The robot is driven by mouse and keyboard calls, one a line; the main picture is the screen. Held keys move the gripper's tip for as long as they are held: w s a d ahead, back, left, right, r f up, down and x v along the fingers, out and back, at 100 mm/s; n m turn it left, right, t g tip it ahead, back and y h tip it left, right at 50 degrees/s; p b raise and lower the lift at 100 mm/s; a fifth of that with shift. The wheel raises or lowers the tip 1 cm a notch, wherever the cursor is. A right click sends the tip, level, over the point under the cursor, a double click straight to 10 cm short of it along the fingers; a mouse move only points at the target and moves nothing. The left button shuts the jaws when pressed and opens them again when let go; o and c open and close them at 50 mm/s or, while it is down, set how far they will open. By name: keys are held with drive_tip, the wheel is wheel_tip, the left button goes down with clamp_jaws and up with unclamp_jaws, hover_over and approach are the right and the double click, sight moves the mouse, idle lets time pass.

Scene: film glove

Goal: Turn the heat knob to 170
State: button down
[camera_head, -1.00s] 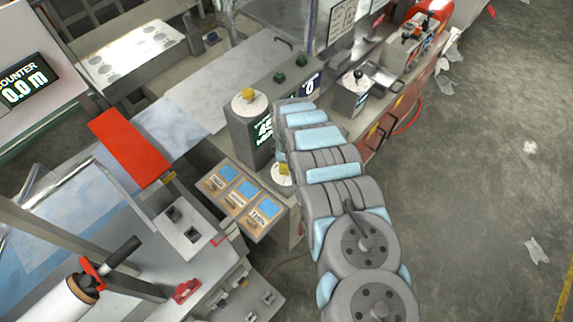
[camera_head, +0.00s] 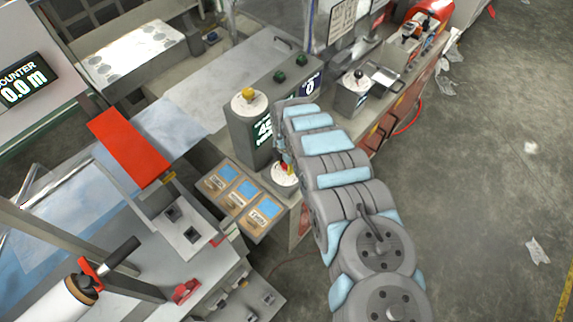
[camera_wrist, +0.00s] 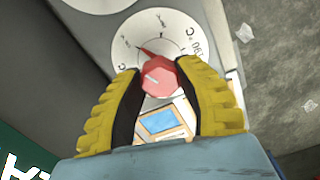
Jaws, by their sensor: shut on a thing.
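The red heat knob (camera_wrist: 158,77) sits on a round white dial (camera_wrist: 124,48) on the grey control box. In the wrist view, the two yellow fingers of my gripper (camera_wrist: 158,80) close around the red knob, one on each side. A pointer mark on the dial points to the upper left. In the head view, the white dial (camera_head: 285,176) lies just below my gripper (camera_head: 283,161). The lit display (camera_head: 264,133) beside it is partly hidden by my arm.
A second dial with a yellow knob (camera_head: 248,94) is on the box's upper left. Two green buttons (camera_head: 290,68) lie beyond it. A labelled panel (camera_head: 240,198) is left of the dial, and a red bar (camera_head: 128,147) is farther left.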

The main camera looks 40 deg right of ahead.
drive_tip(key=shift+f+n, duration=0.1)
drive_tip(key=shift+n, duration=0.5)
drive_tip(key=c, duration=0.6)
unclamp_jaws()
drive_tip(key=shift+r, duration=0.2)
drive_tip(key=shift+w+r, duration=0.1)
drive_tip(key=shift+r, duration=5.8)
